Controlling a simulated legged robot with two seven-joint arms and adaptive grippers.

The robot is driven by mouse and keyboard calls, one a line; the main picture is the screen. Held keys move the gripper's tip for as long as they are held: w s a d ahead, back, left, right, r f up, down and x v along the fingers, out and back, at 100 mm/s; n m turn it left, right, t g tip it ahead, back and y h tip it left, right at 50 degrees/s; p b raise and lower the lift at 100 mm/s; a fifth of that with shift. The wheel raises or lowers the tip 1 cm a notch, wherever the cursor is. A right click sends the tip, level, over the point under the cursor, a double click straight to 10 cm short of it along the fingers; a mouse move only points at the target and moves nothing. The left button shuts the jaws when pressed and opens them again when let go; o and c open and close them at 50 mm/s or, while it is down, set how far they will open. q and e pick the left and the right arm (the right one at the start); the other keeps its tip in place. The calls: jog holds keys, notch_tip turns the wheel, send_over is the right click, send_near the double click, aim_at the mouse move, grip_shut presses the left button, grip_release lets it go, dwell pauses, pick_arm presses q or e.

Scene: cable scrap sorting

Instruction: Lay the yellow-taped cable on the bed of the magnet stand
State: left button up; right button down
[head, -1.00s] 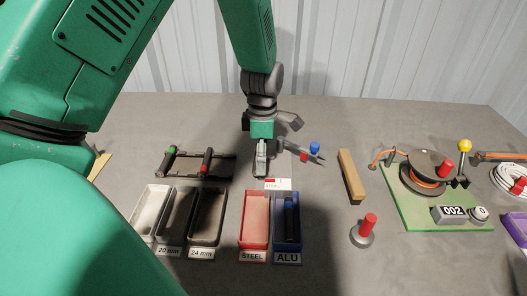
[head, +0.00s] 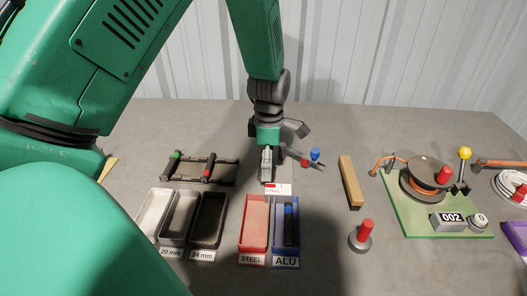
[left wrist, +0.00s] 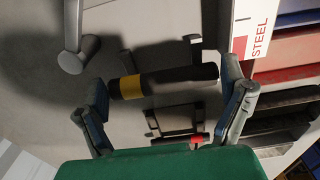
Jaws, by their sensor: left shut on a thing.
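The yellow-taped cable (left wrist: 165,82) is a short black cylinder with a yellow band near its left end in the left wrist view. It lies between the two fingers of my left gripper (left wrist: 165,100), which is shut on it. In the head view my left gripper (head: 268,166) hangs just behind the white STEEL card (head: 278,189), and the cable is hidden. A small fixture with a blue knob (head: 315,155) and a red part stands right of the gripper. It may be the magnet stand; its bed cannot be made out. My right gripper is not in view.
A rack (head: 222,180) with green- and red-marked rods stands left of the gripper. In front are three sizing trays (head: 150,214), a red STEEL bin (head: 254,222) and a blue ALU bin (head: 286,262). A wooden bar (head: 351,183), red-handled weight (head: 361,236) and green spool board (head: 425,218) stand right.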

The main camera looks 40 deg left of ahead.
pick_arm(q)
jog(key=shift+w+d+r, duration=0.15)
jog(key=shift+d, duration=0.6)
jog(key=shift+a+f+p, duration=0.2)
jog(key=shift+a+p, duration=0.3)
jog(key=shift+w, duration=0.1)
jog(key=shift+d, duration=0.1)
jog(key=shift+d+r+p, duration=0.1)
jog(key=shift+d+p, duration=0.2)
jog(key=shift+d, duration=0.75)
jog(key=shift+a, duration=0.2)
jog(key=o, duration=1.1)
jog(key=shift+a, duration=0.15)
jog(key=shift+o, duration=0.2)
jog(key=shift+a, duration=0.1)
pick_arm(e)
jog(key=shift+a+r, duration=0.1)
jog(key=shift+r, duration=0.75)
pick_arm(q)
jog(key=shift+d, duration=0.25)
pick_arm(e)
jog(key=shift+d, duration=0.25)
pick_arm(q)
jog(key=shift+r, duration=0.1)
